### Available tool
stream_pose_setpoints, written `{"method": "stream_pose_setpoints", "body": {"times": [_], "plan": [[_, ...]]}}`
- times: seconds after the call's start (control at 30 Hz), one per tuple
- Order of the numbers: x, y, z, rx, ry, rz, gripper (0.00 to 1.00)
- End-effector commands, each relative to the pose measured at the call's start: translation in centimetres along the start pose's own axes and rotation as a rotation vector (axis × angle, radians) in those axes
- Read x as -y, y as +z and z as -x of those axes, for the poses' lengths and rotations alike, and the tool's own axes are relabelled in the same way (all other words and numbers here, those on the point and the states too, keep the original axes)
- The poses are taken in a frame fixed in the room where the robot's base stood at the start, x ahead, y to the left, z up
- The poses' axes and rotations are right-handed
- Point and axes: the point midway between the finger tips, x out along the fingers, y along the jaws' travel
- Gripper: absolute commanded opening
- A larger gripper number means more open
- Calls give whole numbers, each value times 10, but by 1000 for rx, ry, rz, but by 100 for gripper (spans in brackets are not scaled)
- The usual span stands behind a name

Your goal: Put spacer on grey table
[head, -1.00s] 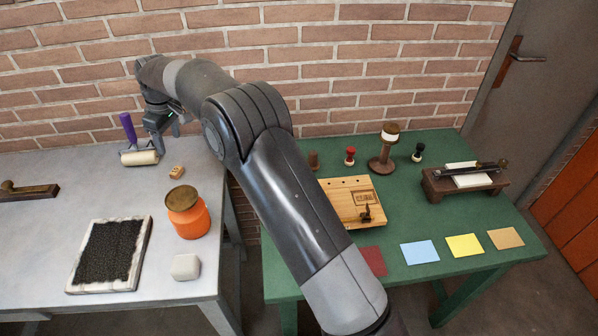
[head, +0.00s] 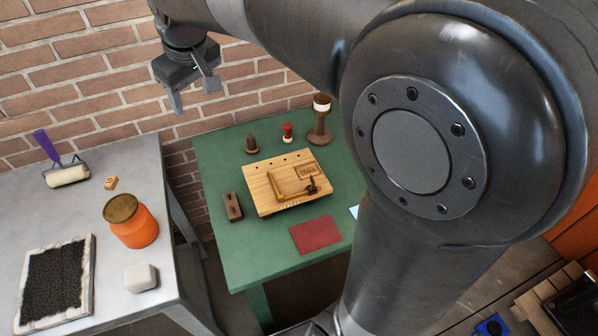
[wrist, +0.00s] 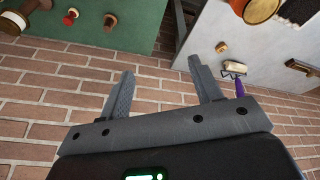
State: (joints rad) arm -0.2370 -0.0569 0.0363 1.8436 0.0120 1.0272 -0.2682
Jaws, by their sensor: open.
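A small dark brown block (head: 233,206), probably the spacer, lies on the green table (head: 222,160) left of the wooden board. The grey table (head: 180,268) stands to its left, with a gap between the tables. My gripper (head: 193,95) is open and empty, raised in front of the brick wall, well above and apart from the block. In the wrist view my gripper's fingers (wrist: 161,71) are spread with only wall between them. The grey table (wrist: 198,35) also shows there at upper right, and the green table (wrist: 80,42) at upper left. The brown block is not clearly visible there.
The grey table holds a purple-handled roller (head: 66,172), a small tan block (head: 110,183), an orange jar (head: 134,222), a white block (head: 140,277) and a black inking slab (head: 55,282). The wooden board (head: 260,180), stamps and a red card (head: 315,234) occupy the green table.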

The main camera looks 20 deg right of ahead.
Motion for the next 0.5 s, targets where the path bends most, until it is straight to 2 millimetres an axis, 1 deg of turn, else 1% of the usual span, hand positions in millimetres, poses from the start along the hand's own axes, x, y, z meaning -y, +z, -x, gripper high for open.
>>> {"method": "stream_pose_setpoints", "body": {"times": [0.03,0.17,0.2,0.33,0.4,0.5], "plan": [[-5,21,11,-12,13,-37,59],[-12,72,27,-38,43,-136,59],[-13,88,31,-46,52,-166,59],[-14,140,38,-74,79,-265,59],[-13,168,40,-89,93,-318,59],[-9,204,38,-111,111,-388,59]]}}
